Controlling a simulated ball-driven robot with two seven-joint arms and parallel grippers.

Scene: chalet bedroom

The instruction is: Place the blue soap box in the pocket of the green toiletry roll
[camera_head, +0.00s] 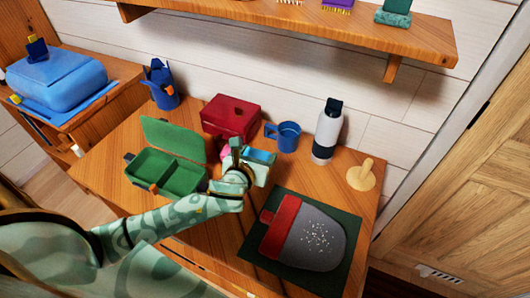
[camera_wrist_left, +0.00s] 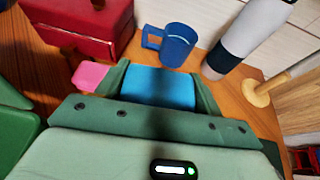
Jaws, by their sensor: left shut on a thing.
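The blue soap box (camera_head: 263,156) is between the fingers of my left gripper (camera_head: 247,163), which is shut on it. In the left wrist view, the box (camera_wrist_left: 158,86) shows as a bright blue face between the green fingers. The gripper is over the table, just right of the green toiletry roll (camera_head: 190,178). The roll lies open, with a raised flap at the back and two box-like pockets in front. In the left wrist view only part of its green edge shows at the left. The box's underside is hidden. My right gripper is not in view.
A pink thing (camera_wrist_left: 90,76), partly hidden, is by the gripper. Behind stand a red box (camera_head: 230,114), a blue mug (camera_head: 287,136) and a bottle (camera_head: 328,133). A wooden peg stand (camera_head: 362,175) is at right. A grey dustpan-like thing (camera_head: 318,243) with red lies on a dark mat (camera_head: 345,278).

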